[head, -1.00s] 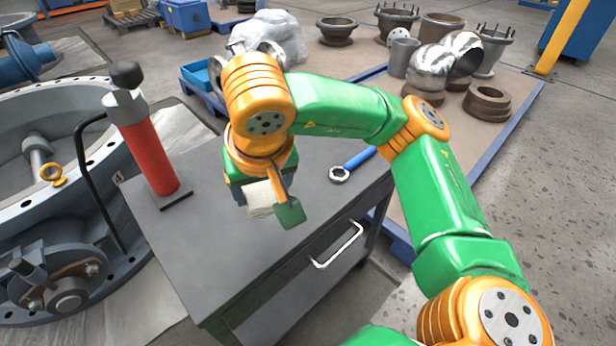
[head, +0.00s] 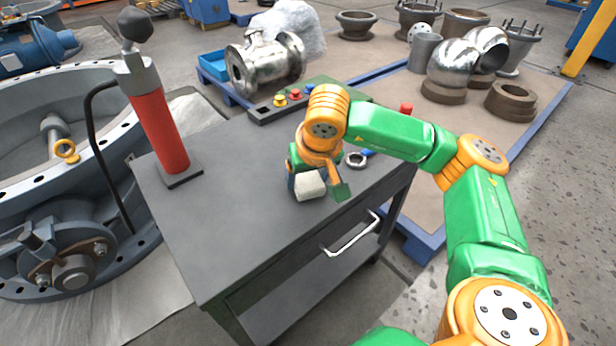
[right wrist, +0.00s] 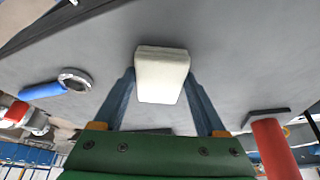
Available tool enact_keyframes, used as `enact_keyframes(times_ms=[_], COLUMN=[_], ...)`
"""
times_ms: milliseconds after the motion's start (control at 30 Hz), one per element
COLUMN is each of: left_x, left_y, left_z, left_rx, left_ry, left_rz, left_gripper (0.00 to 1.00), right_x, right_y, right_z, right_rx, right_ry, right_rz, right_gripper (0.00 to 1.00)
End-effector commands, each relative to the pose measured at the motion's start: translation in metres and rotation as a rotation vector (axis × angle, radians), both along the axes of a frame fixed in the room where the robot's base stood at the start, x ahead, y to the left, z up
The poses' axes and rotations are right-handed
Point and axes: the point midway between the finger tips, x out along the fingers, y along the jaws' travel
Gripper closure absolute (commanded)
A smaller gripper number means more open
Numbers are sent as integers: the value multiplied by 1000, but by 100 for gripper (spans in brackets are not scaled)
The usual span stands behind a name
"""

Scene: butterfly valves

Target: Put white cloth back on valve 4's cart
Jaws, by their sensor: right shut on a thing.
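The white cloth (head: 309,187) is a small folded block. My right gripper (head: 312,180) is shut on it, over the right part of the dark grey cart top (head: 235,205). In the right wrist view the cloth (right wrist: 162,76) sits between the two blue fingers (right wrist: 161,86), with the grey top behind it. I cannot tell whether the cloth touches the top. My left gripper is not in view.
A red pump (head: 162,130) stands at the cart's left. A blue-handled wrench (head: 356,159) lies just beyond my right gripper. A tray with coloured knobs (head: 266,112) is at the back edge. The front left of the top is clear.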

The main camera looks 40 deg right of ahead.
Motion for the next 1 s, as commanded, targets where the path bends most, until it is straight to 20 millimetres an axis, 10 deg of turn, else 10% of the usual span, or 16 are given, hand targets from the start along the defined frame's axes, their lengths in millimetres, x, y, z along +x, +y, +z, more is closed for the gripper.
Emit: enact_keyframes(times_ms=[100, 367, 800, 1000], left_x=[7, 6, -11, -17], left_y=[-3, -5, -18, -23], left_z=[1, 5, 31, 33], left_rx=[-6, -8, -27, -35], left_ry=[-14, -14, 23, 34], left_rz=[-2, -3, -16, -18], left_gripper=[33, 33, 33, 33], right_x=[0, 0, -37, -44], right_y=[0, 0, 13, 15], right_z=[0, 4, 104, 115], right_rx=[0, 1, 1, 1], right_ry=[0, 0, -5, 0], right_rz=[0, 0, 2, 1], right_gripper=[0, 0, 0, 0])
